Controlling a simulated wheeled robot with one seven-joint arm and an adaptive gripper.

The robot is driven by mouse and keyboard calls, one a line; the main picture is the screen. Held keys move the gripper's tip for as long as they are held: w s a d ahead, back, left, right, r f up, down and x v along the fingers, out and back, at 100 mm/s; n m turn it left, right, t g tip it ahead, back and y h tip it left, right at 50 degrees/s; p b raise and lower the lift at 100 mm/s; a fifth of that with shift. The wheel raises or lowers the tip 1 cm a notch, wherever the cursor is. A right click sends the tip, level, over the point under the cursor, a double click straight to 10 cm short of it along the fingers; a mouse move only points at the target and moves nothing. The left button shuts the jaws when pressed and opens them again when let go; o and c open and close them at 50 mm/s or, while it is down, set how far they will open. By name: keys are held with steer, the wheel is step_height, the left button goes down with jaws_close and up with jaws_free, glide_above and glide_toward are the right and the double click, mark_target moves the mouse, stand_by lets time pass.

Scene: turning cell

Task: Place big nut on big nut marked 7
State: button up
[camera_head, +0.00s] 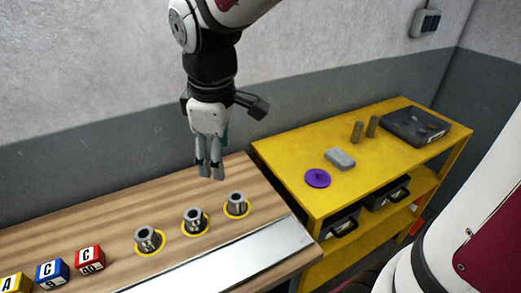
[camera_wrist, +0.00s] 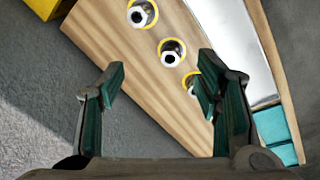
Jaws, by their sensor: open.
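Three grey metal nuts stand in a row on the wooden bench, each inside a yellow ring: a left nut (camera_head: 149,238), a middle nut (camera_head: 194,219) and a right nut (camera_head: 237,203). No number can be read on any of them. My gripper (camera_head: 211,172) is above the bench, behind the row, pointing down, open and empty. In the wrist view my gripper (camera_wrist: 163,83) shows two spread fingers with bare wood and floor between them. There, one nut (camera_wrist: 141,15) and another nut (camera_wrist: 170,55) lie ahead, and a third is partly hidden by the right finger.
Lettered cubes, red (camera_head: 89,260), blue (camera_head: 52,273) and yellow (camera_head: 13,284), sit at the bench's left. A metal strip (camera_head: 235,262) runs along its front. The yellow table (camera_head: 285,157) at right bears a purple disc (camera_head: 317,178), a grey box (camera_head: 340,159), two cylinders and a dark tray (camera_head: 398,124).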

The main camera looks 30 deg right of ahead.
steer(key=s+d+r+m+t, duration=0.1)
steer(key=s+d+r+m, duration=0.1)
steer(key=s+m, duration=0.3)
steer(key=s+d+r+m+t, duration=0.1)
steer(key=s+d+r+m, duration=0.1)
steer(key=s+m, duration=0.3)
steer(key=shift+s+d+r+t, duration=0.35)
steer(key=shift+s+d, duration=0.4)
steer(key=shift+s, duration=1)
steer(key=shift+f, duration=0.1)
